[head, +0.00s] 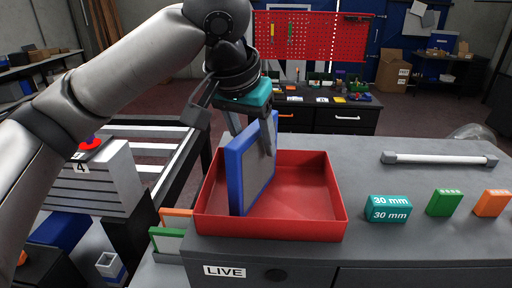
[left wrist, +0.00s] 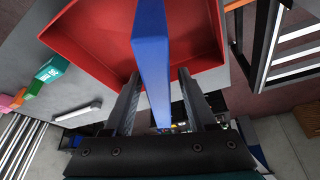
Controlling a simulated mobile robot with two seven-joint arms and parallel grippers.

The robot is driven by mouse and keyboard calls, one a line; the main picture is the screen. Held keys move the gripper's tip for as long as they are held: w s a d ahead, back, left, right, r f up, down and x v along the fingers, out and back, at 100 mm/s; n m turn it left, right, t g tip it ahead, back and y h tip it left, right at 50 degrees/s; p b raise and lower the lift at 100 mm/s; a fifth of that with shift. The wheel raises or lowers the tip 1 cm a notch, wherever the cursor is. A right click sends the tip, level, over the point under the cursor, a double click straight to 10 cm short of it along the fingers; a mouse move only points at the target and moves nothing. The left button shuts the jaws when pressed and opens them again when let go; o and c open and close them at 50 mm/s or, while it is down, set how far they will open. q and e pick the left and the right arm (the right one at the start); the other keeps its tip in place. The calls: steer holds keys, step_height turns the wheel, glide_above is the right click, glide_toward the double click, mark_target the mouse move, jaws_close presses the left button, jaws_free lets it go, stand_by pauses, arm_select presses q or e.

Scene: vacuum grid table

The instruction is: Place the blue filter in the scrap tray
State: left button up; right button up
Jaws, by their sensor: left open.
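The blue filter (head: 250,165), a flat panel with a blue frame and grey face, stands on edge inside the left part of a red tray (head: 300,228). The tray sits on the grey bench, and I take it as the scrap tray. My left gripper (head: 250,132) is at the filter's upper edge, one finger on each side. In the left wrist view the filter (left wrist: 151,60) runs between the two spread fingers (left wrist: 160,105), with gaps visible beside it. Whether the filter's lower edge rests on the tray floor is hard to tell. My right gripper is not in view.
A teal 30 mm block (head: 388,208), a green block (head: 444,203) and an orange block (head: 491,203) lie right of the tray. A white-grey bar (head: 440,159) lies behind them. Orange- and green-framed panels (head: 170,240) stand low at the bench's left. A slatted frame (head: 155,150) is further left.

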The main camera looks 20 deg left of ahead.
arm_select(q)
steer(key=v, duration=0.8)
steer(key=shift+r, duration=0.25)
steer(key=shift+s+r+p, duration=0.35)
steer(key=shift+r, duration=0.15)
